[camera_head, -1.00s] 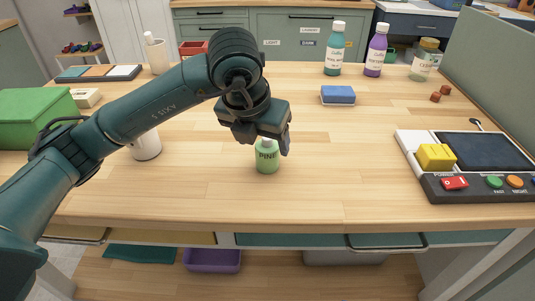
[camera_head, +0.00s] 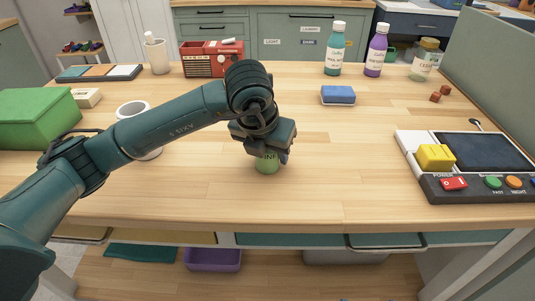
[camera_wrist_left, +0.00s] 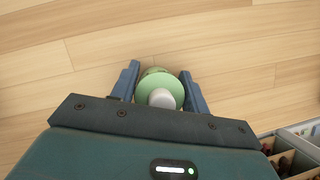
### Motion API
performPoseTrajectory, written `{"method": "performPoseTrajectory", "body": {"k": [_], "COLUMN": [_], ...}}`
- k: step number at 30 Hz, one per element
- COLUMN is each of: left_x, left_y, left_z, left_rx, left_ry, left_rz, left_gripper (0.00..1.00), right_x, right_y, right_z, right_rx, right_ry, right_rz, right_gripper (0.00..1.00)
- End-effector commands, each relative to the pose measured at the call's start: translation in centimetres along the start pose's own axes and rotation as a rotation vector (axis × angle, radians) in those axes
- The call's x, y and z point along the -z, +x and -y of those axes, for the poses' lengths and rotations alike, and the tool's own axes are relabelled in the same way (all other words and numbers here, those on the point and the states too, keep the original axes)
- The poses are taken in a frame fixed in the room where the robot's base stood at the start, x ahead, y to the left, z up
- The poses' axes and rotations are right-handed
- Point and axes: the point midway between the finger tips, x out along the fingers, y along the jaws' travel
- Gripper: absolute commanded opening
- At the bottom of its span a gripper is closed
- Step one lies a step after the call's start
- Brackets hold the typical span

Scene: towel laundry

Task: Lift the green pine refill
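The green pine refill (camera_head: 267,165) is a small green bottle standing upright on the wooden table, its upper part hidden by my left gripper in the head view. The left wrist view shows the refill's round green shoulder and white cap (camera_wrist_left: 160,98) from above. My left gripper (camera_head: 270,157) is lowered over it, pointing down. In the left wrist view the two blue fingers (camera_wrist_left: 159,72) stand open on either side of the bottle, with little gap; I cannot tell whether they touch it. My right gripper is not in view.
A white cup (camera_head: 134,108) stands behind my left forearm. A green box (camera_head: 38,118) is at the left, a blue sponge (camera_head: 338,95) behind right, and a control panel with a yellow block (camera_head: 435,157) at the right. The table right of the refill is clear.

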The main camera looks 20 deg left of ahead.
Motion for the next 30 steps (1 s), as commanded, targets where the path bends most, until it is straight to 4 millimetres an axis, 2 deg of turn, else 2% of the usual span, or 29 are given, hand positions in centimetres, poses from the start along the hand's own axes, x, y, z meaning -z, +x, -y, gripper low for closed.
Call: {"method": "performPoseTrajectory", "body": {"k": [1, 9, 17, 20, 30], "left_x": [0.0, 0.0, -0.2, -0.7, -3.2], "left_y": [0.0, 0.0, -0.3, -1.3, -7.5], "left_z": [0.0, 0.0, 0.0, 0.0, 0.1], "left_rx": [0.000, 0.000, 0.000, 0.001, 0.001], "left_ry": [0.000, 0.000, 0.000, 0.000, 0.000], "left_rz": [0.000, 0.001, 0.002, 0.005, 0.006], "left_gripper": [0.41, 0.20, 0.19, 0.19, 0.19], "right_x": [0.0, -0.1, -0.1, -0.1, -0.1], "right_y": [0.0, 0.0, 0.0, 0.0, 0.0], "right_z": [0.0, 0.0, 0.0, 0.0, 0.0], "right_rx": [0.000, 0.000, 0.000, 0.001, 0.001], "right_ry": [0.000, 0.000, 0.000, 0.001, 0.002], "right_rz": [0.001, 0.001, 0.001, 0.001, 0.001], "right_gripper": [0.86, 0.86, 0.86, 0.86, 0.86]}}
